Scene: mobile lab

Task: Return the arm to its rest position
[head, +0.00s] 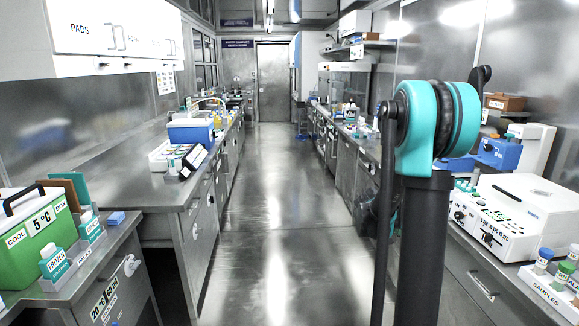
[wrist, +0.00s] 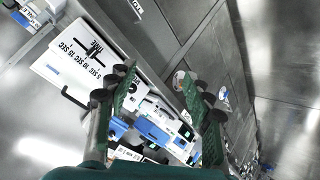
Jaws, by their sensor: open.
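My gripper (wrist: 161,80) shows in the wrist view, with its two green fingers spread apart and nothing held between them. It hangs in front of a counter seen at a slant, with blue and white equipment (wrist: 165,128) behind and between the fingers. My arm's teal joint and dark column stand at the right in the head view, in front of the right counter. My gripper is outside the head view.
A white machine (head: 520,218) and a sample rack (head: 548,292) stand on the right counter. A green cool box (head: 38,235) sits on the near left counter. The aisle floor (head: 280,215) between the counters is clear up to a far door (head: 272,80).

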